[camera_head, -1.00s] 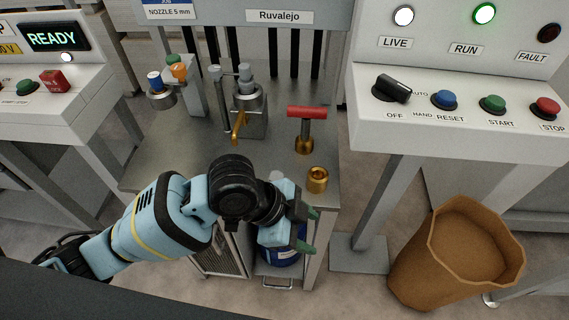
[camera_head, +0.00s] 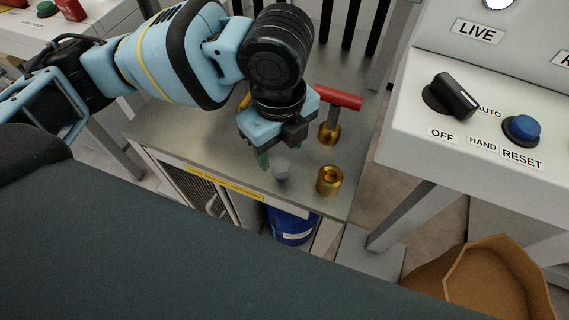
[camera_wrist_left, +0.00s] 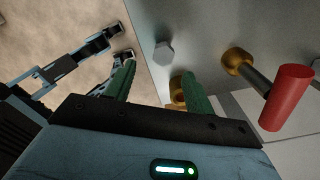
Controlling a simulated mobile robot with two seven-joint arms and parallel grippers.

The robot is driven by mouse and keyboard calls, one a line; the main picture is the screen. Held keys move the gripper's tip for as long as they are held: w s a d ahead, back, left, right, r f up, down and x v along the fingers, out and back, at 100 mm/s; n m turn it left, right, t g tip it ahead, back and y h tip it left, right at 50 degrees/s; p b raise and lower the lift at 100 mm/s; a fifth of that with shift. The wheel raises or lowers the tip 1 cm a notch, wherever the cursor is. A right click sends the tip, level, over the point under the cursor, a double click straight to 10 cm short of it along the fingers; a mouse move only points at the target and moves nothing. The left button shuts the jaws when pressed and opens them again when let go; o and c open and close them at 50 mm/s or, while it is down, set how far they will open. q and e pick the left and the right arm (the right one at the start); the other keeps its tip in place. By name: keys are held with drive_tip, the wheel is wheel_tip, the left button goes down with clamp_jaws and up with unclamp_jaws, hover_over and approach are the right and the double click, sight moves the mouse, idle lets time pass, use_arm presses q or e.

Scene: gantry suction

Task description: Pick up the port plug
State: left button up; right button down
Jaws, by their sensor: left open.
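A small grey six-sided piece (camera_head: 281,170), which looks like the port plug, stands on the metal bench top near its front edge. It also shows in the left wrist view (camera_wrist_left: 163,52), beyond the fingertips and between their lines. My left gripper (camera_head: 280,150) is open and empty just behind and above it, green fingers pointing down. In the left wrist view my left gripper (camera_wrist_left: 160,82) shows both fingers apart. A hollow brass fitting (camera_head: 329,181) stands right of the grey piece; a finger partly hides it in the wrist view.
A red T-handle (camera_head: 338,97) rises from a brass base (camera_head: 329,133) behind the brass fitting. A white control panel (camera_head: 470,160) stands to the right. A blue drum (camera_head: 292,228) is below the bench, and a brown bin (camera_head: 480,285) is at lower right.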

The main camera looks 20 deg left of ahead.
sight(282, 166)
use_arm(q)
wheel_tip(282, 166, down, 2)
drive_tip(key=shift+f, duration=0.25)
drive_tip(key=shift+w+f+b, duration=0.15)
drive_tip(key=shift+f+b, duration=0.2)
drive_tip(key=shift+f, duration=0.85)
drive_tip(key=shift+w+f+b, duration=0.1)
drive_tip(key=shift+f+b, duration=0.2)
drive_tip(key=shift+f, duration=1.1)
drive_tip(key=c, duration=0.9)
drive_tip(key=shift+c, duration=0.8)
use_arm(e)
drive_tip(key=shift+s+f, duration=0.4)
drive_tip(key=shift+f, duration=0.25)
use_arm(q)
drive_tip(key=shift+r, duration=0.1)
